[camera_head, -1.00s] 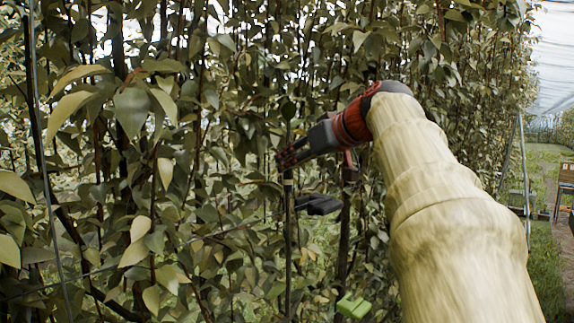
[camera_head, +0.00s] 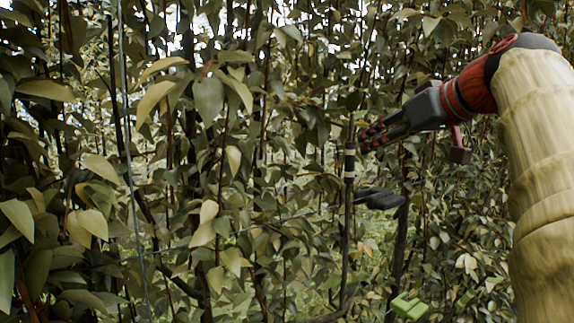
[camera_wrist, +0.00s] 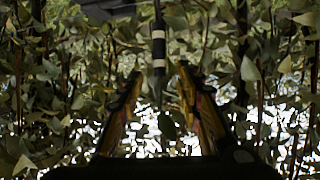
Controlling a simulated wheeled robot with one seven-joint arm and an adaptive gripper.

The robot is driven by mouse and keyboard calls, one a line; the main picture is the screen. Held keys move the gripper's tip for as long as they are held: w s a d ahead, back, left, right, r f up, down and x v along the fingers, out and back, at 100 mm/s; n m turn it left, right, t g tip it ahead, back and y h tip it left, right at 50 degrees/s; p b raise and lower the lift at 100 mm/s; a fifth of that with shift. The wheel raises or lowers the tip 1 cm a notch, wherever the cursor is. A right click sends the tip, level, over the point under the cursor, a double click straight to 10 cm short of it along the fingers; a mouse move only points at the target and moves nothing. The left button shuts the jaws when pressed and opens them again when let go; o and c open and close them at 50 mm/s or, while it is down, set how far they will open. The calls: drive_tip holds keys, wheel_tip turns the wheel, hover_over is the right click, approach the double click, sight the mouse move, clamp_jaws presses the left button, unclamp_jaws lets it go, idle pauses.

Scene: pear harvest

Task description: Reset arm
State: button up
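My gripper (camera_head: 366,138) is at the right of the head view, at the end of my arm, which reaches in from the right edge. Its fingers point left towards the foliage. In the wrist view the two fingers (camera_wrist: 158,72) stand apart with nothing held between them. A dark upright pole (camera_wrist: 158,28) with white bands shows beyond the gap. The pole also shows in the head view (camera_head: 348,190), close to the fingertips; I cannot tell whether they touch. No pear is clearly visible.
Dense leafy branches (camera_head: 208,98) fill most of the head view. A thin grey wire or pole (camera_head: 125,130) runs down the left. A dark horizontal object (camera_head: 380,198) is below my gripper, and a bright green piece (camera_head: 408,306) is at the bottom.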

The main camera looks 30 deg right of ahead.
drive_tip(key=a+f+g+y, duration=0.2)
drive_tip(key=a+f+g, duration=0.2)
drive_tip(key=a+f, duration=1.5)
drive_tip(key=s+a+f+g, duration=0.1)
drive_tip(key=s+a+f, duration=0.3)
drive_tip(key=f, duration=0.6)
drive_tip(key=s+a+f+n+g, duration=0.1)
drive_tip(key=s+a+f, duration=0.25)
drive_tip(key=f, duration=0.55)
drive_tip(key=s+a+f+g, duration=0.25)
drive_tip(key=s+f, duration=0.25)
drive_tip(key=f, duration=0.5)
wheel_tip(320, 180, down, 33)
drive_tip(key=b, duration=3.2)
drive_tip(key=shift+a+r+t, duration=0.2)
drive_tip(key=shift+a+t, duration=0.1)
drive_tip(key=shift+t, duration=0.15)
